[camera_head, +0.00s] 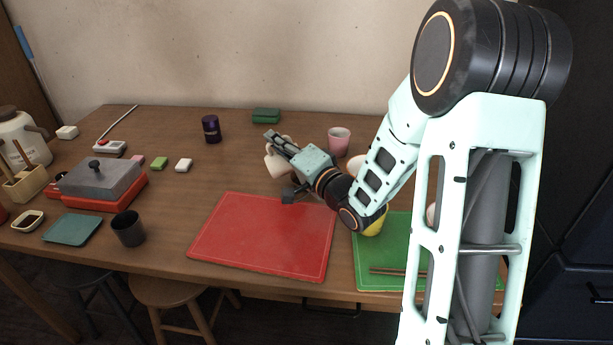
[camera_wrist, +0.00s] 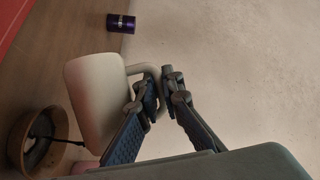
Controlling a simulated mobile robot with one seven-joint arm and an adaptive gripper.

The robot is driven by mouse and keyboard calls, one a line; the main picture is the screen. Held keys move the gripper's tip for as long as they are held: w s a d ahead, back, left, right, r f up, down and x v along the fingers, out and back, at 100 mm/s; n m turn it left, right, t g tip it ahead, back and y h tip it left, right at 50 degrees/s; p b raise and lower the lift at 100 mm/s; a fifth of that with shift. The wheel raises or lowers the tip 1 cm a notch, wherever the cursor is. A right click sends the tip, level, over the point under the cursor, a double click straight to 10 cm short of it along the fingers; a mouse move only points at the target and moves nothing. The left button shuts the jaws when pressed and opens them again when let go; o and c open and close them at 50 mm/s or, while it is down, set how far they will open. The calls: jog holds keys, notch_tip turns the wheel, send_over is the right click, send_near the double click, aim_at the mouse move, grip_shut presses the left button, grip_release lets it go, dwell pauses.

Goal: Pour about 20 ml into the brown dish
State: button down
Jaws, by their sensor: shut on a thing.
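A cream mug (camera_wrist: 92,100) hangs tilted in my gripper (camera_wrist: 163,85), which is shut on its handle. In the head view the mug (camera_head: 275,166) is up over the table behind the red mat, partly hidden by my gripper (camera_head: 276,143). The brown dish (camera_wrist: 63,125) is at the lower left of the wrist view, below the mug's lower end and apart from it. Dark liquid (camera_wrist: 36,146) lies inside the dish. A thin dark line, like a stream, runs between the mug's lower end and that liquid. The dish is hidden in the head view.
A red mat (camera_head: 262,240) lies in front, a green mat (camera_head: 372,262) right of it. A pink cup (camera_head: 339,139) stands right of the mug. A dark purple can (camera_head: 211,129) stands back left. A grey-lidded red box (camera_head: 100,185) and a dark cup (camera_head: 128,229) are left.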

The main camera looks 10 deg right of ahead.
jog(key=shift+a+r, duration=0.1)
dwell(0.3)
jog(key=shift+a+f+n, duration=0.55)
jog(key=shift+a+n, duration=0.1)
jog(key=shift+n, duration=0.05)
jog(key=shift+a+r+n+g+h+p, duration=0.15)
jog(key=shift+a+r+n+g+p, duration=0.2)
jog(key=shift+r+p, duration=0.3)
jog(key=shift+a+r+n+g+h+p, duration=0.15)
jog(key=shift+a+r+n+p, duration=0.05)
jog(key=shift+r+n+p, duration=0.35)
jog(key=shift+s+a+f+n+g+h+b, duration=0.1)
jog(key=shift+a+f+n+g+h+b, duration=0.25)
jog(key=shift+f+n, duration=0.35)
jog(key=shift+a+f+n+g+h+b, duration=0.15)
jog(key=shift+a+f+n+h+b, duration=0.2)
jog(key=shift+f+n+b, duration=0.3)
jog(key=shift+a+f, duration=0.1)
jog(key=shift+f, duration=0.05)
